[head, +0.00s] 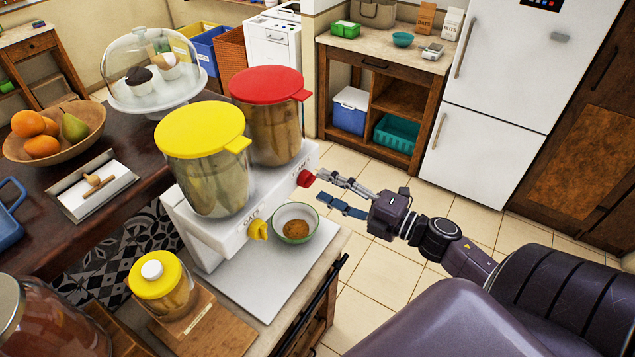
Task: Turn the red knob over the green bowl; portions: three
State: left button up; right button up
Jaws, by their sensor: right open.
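A white dispenser (240,222) stands on the counter with two clear canisters, one with a yellow lid (199,128) and one with a red lid (266,84). The red knob (306,178) is on its front at the right end; the yellow knob (258,230) is nearer. A bowl with a green rim (280,214) stands below, between the two knobs, with some brown grain (296,229) in it. My right gripper (330,191) is open, its fingers just right of the red knob; whether they touch it I cannot tell. My left gripper is not in view.
A yellow-lidded jar (162,285) stands on a wooden board at the front. A glass cake dome (152,72), a fruit bowl (56,134) and a small tray (92,187) are to the left. Open tiled floor lies right of the counter.

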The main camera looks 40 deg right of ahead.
jog(key=v, duration=0.8)
jog(key=shift+s, duration=0.2)
